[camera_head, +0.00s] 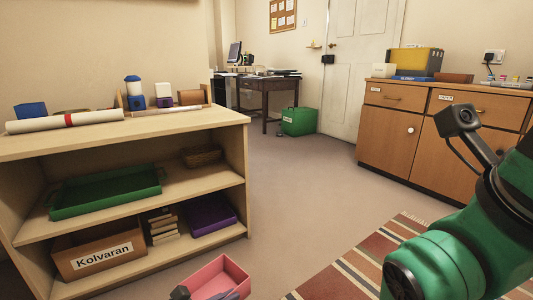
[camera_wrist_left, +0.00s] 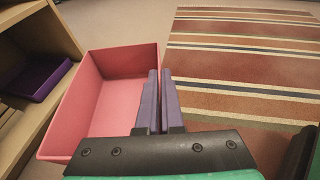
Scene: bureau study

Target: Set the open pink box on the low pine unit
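The open pink box (camera_head: 221,274) is at the bottom edge of the head view, in front of the pine unit, partly cut off. It fills the left middle of the left wrist view (camera_wrist_left: 108,82), upright and empty. My left gripper (camera_wrist_left: 161,72) has its two purple fingers close together, one on each side of the box's right wall, shut on it. The low pine unit (camera_head: 200,126) stands at the left with an open top and shelves. My right arm shows at the right of the head view; its gripper is out of view.
On the unit's top are a white roll (camera_head: 65,121), a blue block (camera_head: 31,110) and a wooden holder (camera_head: 165,110); its front right is bare. Shelves hold a green tray (camera_head: 107,191) and a Kolvaran box (camera_head: 104,257). A striped rug (camera_head: 350,270) lies right.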

